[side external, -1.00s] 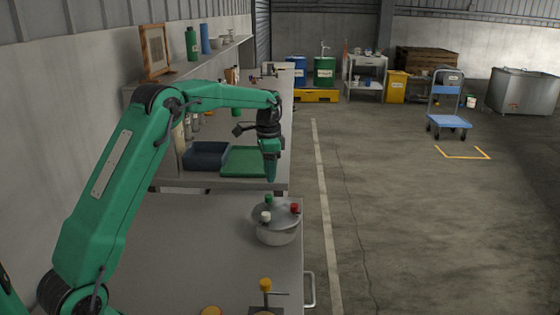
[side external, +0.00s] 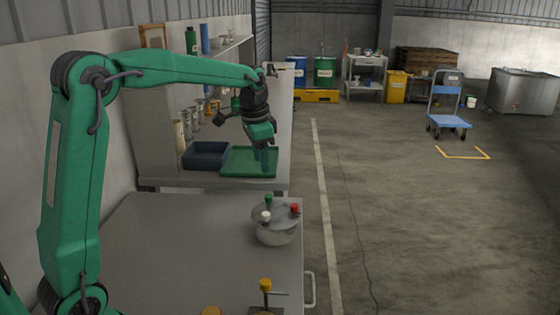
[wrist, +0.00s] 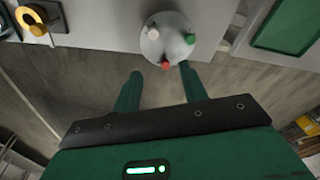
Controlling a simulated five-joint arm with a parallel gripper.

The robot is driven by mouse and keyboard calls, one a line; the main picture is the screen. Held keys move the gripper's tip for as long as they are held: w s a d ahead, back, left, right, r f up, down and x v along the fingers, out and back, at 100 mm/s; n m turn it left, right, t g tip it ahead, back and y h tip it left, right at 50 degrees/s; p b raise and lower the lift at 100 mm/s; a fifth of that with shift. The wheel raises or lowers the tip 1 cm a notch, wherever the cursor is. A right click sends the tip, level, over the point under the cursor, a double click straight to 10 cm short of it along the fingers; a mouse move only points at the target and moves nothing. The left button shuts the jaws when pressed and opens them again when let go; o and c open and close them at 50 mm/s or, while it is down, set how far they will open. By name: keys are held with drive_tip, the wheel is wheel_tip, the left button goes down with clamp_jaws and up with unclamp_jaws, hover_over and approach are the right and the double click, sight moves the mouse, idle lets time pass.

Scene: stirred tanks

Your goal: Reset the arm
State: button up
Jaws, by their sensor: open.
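My gripper (side external: 266,160) is above the workbench in the side view, near the green tray, and nothing shows between its fingers. In the wrist view my gripper (wrist: 163,88) has its two green fingers spread apart and empty. The metal tank (side external: 277,226) stands on the near bench with green, white and red knobs on its lid. In the wrist view the tank (wrist: 166,38) shows beyond the fingertips, apart from them.
A green tray (side external: 248,169) and a dark blue bin (side external: 205,154) sit on the far bench. A yellow-knobbed fixture (side external: 265,286) stands at the near bench's front. A shelf with bottles runs along the wall.

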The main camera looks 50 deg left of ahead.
drive_tip(key=s+d+r+n+t, duration=0.1)
drive_tip(key=s+d+r, duration=0.15)
drive_tip(key=s, duration=0.45)
drive_tip(key=s+d+r+n+t, duration=0.1)
drive_tip(key=s+d, duration=0.3)
drive_tip(key=s, duration=0.2)
drive_tip(key=s+d+f+n+t, duration=0.1)
drive_tip(key=s+f, duration=0.1)
drive_tip(key=s, duration=0.3)
drive_tip(key=s+d+f+n+t, duration=0.1)
drive_tip(key=s+d+f, duration=0.1)
drive_tip(key=s, duration=0.4)
drive_tip(key=shift+s, duration=0.3)
